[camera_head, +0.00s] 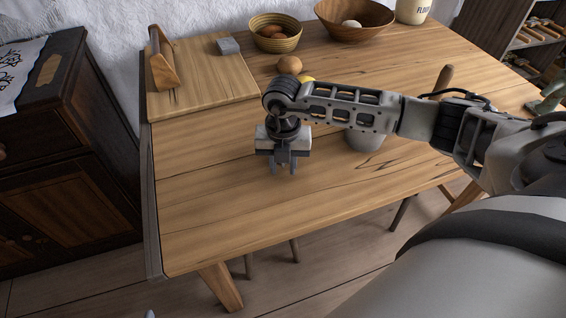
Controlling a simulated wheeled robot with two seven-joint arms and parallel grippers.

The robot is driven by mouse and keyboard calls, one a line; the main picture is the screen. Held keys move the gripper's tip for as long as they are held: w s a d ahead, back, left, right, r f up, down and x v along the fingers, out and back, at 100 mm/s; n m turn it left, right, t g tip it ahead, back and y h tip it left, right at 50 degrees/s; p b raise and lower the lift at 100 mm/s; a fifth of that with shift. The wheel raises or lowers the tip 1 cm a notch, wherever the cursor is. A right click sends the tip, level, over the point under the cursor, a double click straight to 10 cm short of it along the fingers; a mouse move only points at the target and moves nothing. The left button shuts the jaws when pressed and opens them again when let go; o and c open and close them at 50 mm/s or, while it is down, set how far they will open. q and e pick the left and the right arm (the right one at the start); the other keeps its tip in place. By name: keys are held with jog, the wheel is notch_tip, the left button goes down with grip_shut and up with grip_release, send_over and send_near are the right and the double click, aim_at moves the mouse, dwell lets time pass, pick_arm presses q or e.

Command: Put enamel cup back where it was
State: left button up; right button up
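My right arm reaches in from the right across the table. Its gripper (283,167) points down over the front left part of the wooden table (215,205). Its two fingers are apart, with nothing visible between them. A pale grey, rounded vessel (366,142) stands on the table to the right of the gripper, partly hidden behind my forearm. It may be the enamel cup, but its top is covered and I cannot tell.
A wooden board (205,75) at the back left carries a wooden holder (162,62) and a grey block (228,46). An onion-like item (289,65), a striped bowl (274,42), a wooden bowl (355,30) and a flour canister (412,10) stand behind. The front left tabletop is clear.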

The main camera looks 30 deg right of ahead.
jog(key=shift+r, duration=0.1)
notch_tip(320, 180, up, 12)
dwell(0.5)
jog(key=shift+s, duration=0.1)
dwell(0.4)
